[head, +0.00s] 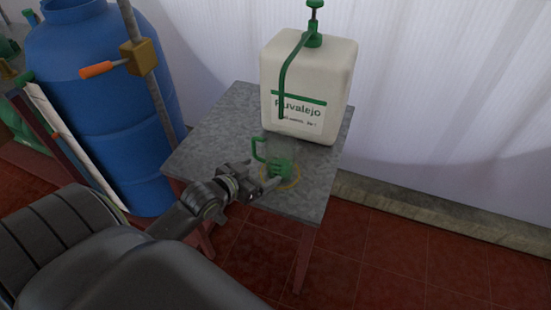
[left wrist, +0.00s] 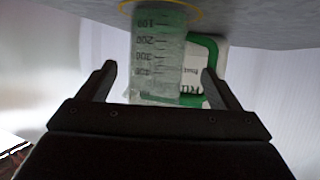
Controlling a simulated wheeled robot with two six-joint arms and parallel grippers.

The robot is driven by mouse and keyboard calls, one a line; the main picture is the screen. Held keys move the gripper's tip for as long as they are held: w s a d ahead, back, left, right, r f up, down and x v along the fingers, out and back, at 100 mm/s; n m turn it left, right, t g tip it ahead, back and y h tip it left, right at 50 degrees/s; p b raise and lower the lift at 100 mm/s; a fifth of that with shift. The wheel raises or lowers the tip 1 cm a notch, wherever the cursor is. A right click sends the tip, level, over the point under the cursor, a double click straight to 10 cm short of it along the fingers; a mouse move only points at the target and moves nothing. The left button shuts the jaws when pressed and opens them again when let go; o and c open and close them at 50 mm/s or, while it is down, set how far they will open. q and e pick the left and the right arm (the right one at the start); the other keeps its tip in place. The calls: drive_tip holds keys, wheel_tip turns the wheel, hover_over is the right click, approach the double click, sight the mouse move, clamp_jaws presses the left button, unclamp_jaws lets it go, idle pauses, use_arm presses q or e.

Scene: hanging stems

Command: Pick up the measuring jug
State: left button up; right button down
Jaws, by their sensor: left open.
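The measuring jug (head: 281,158) is clear with printed graduations and a green handle. It stands on a grey table (head: 215,140), over a yellowish ring, in front of a white canister. In the left wrist view the jug (left wrist: 157,58) appears upside down, between the two fingers, with its green handle on the right near the right finger. My left gripper (head: 268,184) is open beside the jug at its near left side; in the left wrist view the gripper (left wrist: 158,85) has its fingers spread. I cannot tell whether a finger touches the jug. My right gripper is not in view.
The white canister (head: 335,75) with a green pump and hose stands close behind the jug. A blue barrel (head: 110,90) and a pipe with an orange-handled valve (head: 100,69) are left of the table. A pale curtain wall is behind.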

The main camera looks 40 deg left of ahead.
sight(270, 166)
use_arm(q)
drive_tip(key=x, duration=0.4)
drive_tip(key=shift+x, duration=2.5)
drive_tip(key=shift+d, duration=0.2)
drive_tip(key=shift+c, duration=0.2)
drive_tip(key=c, duration=0.8)
drive_tip(key=shift+r, duration=0.1)
